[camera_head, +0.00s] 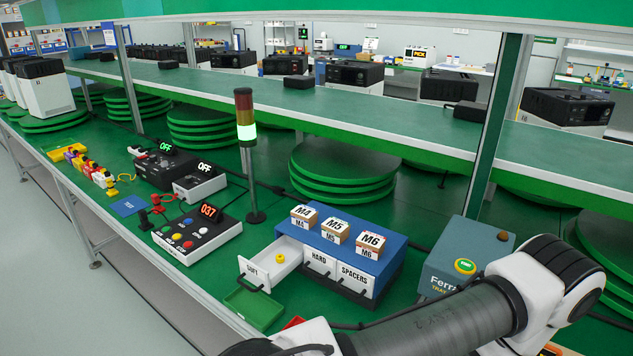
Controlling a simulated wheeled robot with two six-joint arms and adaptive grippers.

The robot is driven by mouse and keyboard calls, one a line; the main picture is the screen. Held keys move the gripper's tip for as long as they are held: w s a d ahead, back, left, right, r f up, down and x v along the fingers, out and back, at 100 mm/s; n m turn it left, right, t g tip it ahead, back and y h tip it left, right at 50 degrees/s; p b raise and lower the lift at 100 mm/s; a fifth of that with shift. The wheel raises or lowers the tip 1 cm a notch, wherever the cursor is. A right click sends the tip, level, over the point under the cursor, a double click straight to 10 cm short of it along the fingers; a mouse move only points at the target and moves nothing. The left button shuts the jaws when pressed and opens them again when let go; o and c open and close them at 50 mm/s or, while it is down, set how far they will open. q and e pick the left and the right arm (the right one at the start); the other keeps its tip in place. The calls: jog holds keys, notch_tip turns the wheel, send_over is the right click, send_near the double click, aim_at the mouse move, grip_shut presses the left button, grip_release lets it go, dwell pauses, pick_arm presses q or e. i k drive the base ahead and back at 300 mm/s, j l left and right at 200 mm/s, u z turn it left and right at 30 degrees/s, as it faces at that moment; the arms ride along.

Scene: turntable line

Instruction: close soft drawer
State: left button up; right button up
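The drawer cabinet has a blue top (325,235) and stands right of the middle of the bench. Its left drawer, the soft drawer (258,272), is pulled out toward the front left. It is white with a black handle, and a small yellow item (280,257) shows inside. The hard drawer (319,262) and spacers drawer (355,279) sit shut beside it. One of my arms crosses the lower right, its white and grey links in front of the bench. Neither gripper shows in the head view.
A green tray (253,309) lies just in front of the open drawer, with a red item (293,323) near it. Labelled boxes (335,231) stand on the cabinet. A signal tower (246,150) stands behind it, a button panel (197,235) to its left, a blue-grey box (440,262) to its right.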

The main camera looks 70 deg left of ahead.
aim_at(263, 271)
jog(key=u, duration=2.75)
jog(key=k+l+z, duration=0.25)
jog(key=i+l, duration=0.1)
